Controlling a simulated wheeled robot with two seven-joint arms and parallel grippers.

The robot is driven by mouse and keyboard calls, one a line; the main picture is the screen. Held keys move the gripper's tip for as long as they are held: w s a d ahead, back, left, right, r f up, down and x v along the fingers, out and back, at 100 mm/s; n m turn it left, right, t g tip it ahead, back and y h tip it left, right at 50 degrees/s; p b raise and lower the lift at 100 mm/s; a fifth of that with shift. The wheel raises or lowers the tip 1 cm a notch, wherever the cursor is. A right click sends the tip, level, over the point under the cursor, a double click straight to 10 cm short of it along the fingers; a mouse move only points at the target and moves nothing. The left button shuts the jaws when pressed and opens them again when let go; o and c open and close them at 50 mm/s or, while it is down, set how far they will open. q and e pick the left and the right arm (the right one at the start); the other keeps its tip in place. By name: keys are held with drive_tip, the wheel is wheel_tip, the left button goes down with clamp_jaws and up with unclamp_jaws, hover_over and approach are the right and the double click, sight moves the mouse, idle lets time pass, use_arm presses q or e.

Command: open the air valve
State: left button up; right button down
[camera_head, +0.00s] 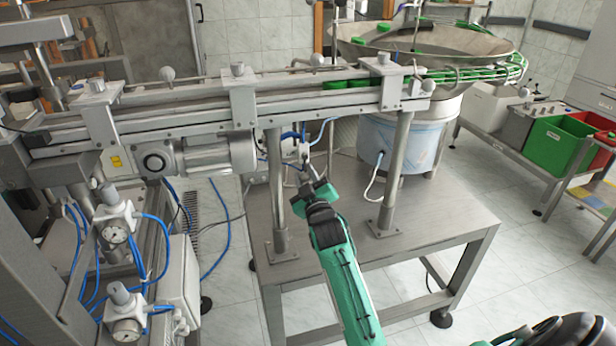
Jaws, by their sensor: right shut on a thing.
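The air valve (297,149) is a small pale block with blue tubes, below the conveyor and behind its front support post. My right gripper (305,172) reaches up to it from below, at the end of my green arm. Its jaws are closed at the lower part of the valve. The gripped part is small and mostly hidden by the jaws, so the handle's angle cannot be made out. My left gripper is not in view.
The conveyor (200,112) runs overhead on steel posts, with one post (276,195) close left of my gripper and another (397,170) to the right. The steel table (440,215) carries the bowl feeder (440,50). Pressure gauges (116,233) stand at left.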

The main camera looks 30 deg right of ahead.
idle(0.5)
drive_tip(key=c, duration=1.1)
unclamp_jaws()
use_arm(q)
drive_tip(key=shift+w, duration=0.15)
use_arm(e)
drive_tip(key=shift+s+a+f, duration=0.2)
drive_tip(key=shift+s, duration=0.35)
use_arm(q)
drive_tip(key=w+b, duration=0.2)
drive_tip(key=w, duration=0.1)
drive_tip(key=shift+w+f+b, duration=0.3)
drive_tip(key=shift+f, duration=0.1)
use_arm(e)
drive_tip(key=v, duration=1.2)
drive_tip(key=shift+s+a, duration=0.1)
drive_tip(key=shift+s, duration=0.2)
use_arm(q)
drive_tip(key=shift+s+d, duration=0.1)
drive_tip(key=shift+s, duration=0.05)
use_arm(e)
drive_tip(key=shift+f, duration=0.15)
